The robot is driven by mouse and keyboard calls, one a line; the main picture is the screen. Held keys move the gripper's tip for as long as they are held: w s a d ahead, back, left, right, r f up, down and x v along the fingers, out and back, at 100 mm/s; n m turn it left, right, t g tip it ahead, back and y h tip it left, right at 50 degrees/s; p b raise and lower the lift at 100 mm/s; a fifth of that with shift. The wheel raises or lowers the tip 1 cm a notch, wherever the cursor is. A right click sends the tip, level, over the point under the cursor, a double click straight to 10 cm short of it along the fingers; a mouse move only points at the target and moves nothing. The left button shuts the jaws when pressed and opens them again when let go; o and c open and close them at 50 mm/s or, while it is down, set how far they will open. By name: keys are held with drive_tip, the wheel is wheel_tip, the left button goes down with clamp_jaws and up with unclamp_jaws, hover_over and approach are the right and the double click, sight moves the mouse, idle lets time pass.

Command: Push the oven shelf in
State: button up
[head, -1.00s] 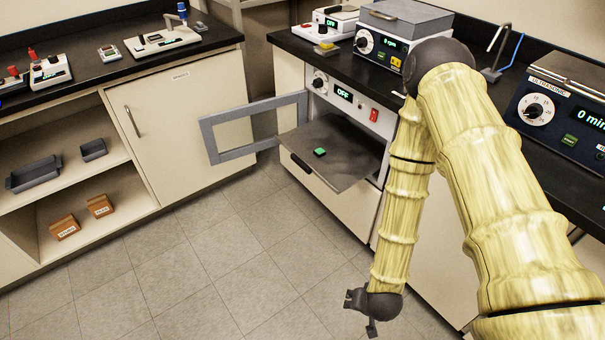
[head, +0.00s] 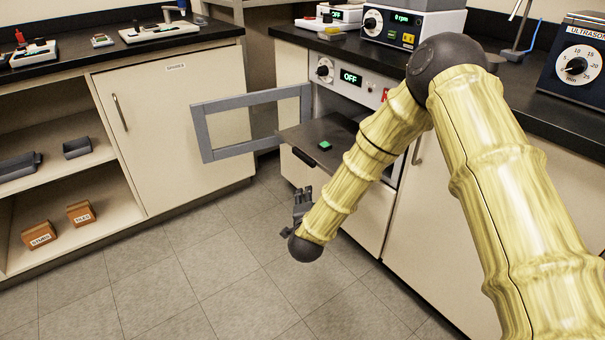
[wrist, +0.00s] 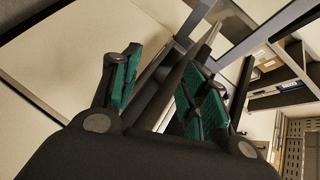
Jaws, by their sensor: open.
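The oven shelf (head: 312,131) is a dark flat plate sticking out of the oven front, with a small green block (head: 325,145) on it. The oven (head: 325,71) is a white unit under the counter, its display reading OFF. Its grey-framed door (head: 203,135) stands swung open to the left. My gripper (head: 302,194) is low in front of the shelf's front edge, apart from it in the picture, with fingers pointing up. In the wrist view my gripper (wrist: 160,88) is open, teal pads apart, with nothing clearly held. My forearm hides the shelf's right part.
A cabinet with a closed door (head: 165,125) stands at the left, next to open shelves with small brown boxes (head: 81,214) and grey trays (head: 76,148). Instruments stand on the black counter (head: 400,62) above the oven. The tiled floor (head: 190,270) in front is clear.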

sight(302, 159)
drive_tip(key=w+r+m+t+b, duration=0.1)
drive_tip(key=w+b, duration=0.2)
drive_tip(key=w, duration=0.2)
drive_tip(key=w+r+m+h+b, duration=0.1)
drive_tip(key=w+r+m+b, duration=0.1)
drive_tip(key=w, duration=0.4)
drive_tip(key=w+a+r+m+t+h+b, duration=0.1)
drive_tip(key=w+r+m+b, duration=0.1)
drive_tip(key=w+b, duration=0.2)
drive_tip(key=shift+w+t, duration=0.3)
drive_tip(key=shift+w, duration=0.5)
drive_tip(key=shift+c, duration=0.2)
clamp_jaws()
